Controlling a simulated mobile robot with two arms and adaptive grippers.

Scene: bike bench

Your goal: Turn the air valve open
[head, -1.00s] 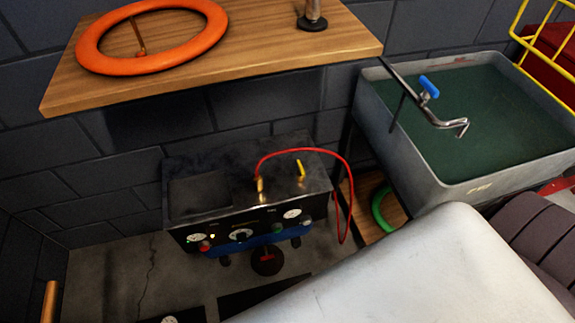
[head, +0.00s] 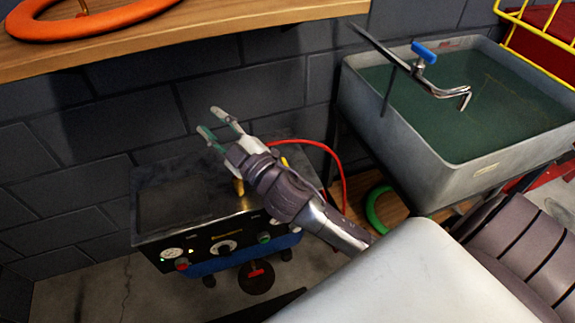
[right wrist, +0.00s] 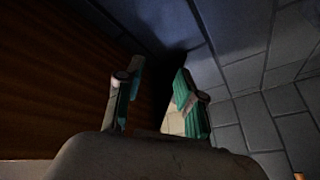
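The air valve, a small yellow lever (head: 284,161) on top of the dark compressor box (head: 180,195), is mostly hidden behind my right gripper; only a bit of yellow shows. My right gripper (head: 210,121) is in front of the box's top in the head view, its fingers pointing up and left. Its two green-padded fingers are apart with nothing between them, and they also show open in the right wrist view (right wrist: 158,70). A brass fitting (head: 239,187) shows just below the gripper. My left gripper is not in view.
A red hose (head: 338,160) arches right of the gripper. A wooden shelf (head: 200,47) with an orange ring (head: 60,28) is above the box. A grey sink (head: 420,165) with a blue-handled tap (head: 424,52) stands at the right. A green ring (head: 373,212) lies below it.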

